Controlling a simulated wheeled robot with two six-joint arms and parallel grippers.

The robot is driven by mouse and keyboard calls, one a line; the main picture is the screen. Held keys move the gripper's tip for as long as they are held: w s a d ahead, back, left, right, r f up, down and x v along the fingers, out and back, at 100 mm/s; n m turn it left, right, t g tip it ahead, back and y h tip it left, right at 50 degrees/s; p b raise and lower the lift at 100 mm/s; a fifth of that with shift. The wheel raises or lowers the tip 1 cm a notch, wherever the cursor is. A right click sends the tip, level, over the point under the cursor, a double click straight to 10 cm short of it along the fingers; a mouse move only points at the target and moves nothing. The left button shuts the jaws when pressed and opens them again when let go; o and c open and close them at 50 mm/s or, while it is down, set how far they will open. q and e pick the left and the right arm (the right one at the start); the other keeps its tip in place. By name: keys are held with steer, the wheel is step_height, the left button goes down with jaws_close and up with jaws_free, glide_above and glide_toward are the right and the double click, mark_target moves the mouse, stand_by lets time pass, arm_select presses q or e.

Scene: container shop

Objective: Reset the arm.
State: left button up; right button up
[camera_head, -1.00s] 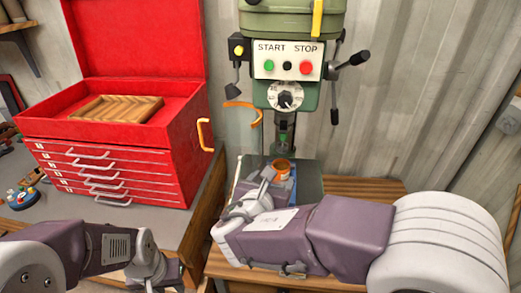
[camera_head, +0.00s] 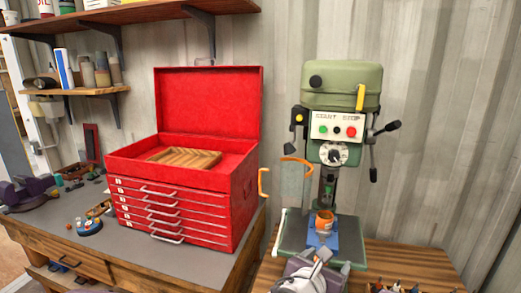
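My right arm shows only at the bottom edge, where its grey and purple gripper (camera_head: 318,266) sits in front of the drill press base. Whether its fingers are open or shut is unclear. My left gripper is not clearly in view. The green drill press (camera_head: 341,90) stands upright at the right, with a START/STOP panel. An orange ring-shaped part (camera_head: 324,217) sits in a blue holder (camera_head: 322,240) on the press base, just beyond my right gripper.
A red toolbox (camera_head: 208,100) with an open lid and shut drawers stands on the grey-topped bench (camera_head: 60,228). A wooden tray (camera_head: 185,158) lies in it. Shelves (camera_head: 165,14) hang at upper left. Small parts (camera_head: 415,288) lie at lower right on the wooden table (camera_head: 420,262).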

steer(key=s+d+f+m+g+h, duration=0.2)
steer(key=d+f+m+g, duration=0.15)
steer(key=d, duration=0.45)
steer(key=s+d+f+m+g+y, duration=0.2)
steer(key=s+d+f+m+g, duration=0.35)
steer(key=s+f+m, duration=0.35)
steer(key=s+a+f+m+g+y, duration=0.3)
steer(key=s+a+f+m+y, duration=0.3)
steer(key=m, duration=0.3)
steer(key=w+a+f+m+t+y, duration=0.1)
steer(key=w+a+f+m, duration=0.1)
steer(key=a+m, duration=0.3)
steer(key=m, duration=0.3)
steer(key=shift+a+f+t+y+b, duration=0.2)
steer(key=shift+a+t+y+b, duration=0.1)
steer(key=shift+t+b, duration=0.1)
steer(key=shift+w+d, duration=0.1)
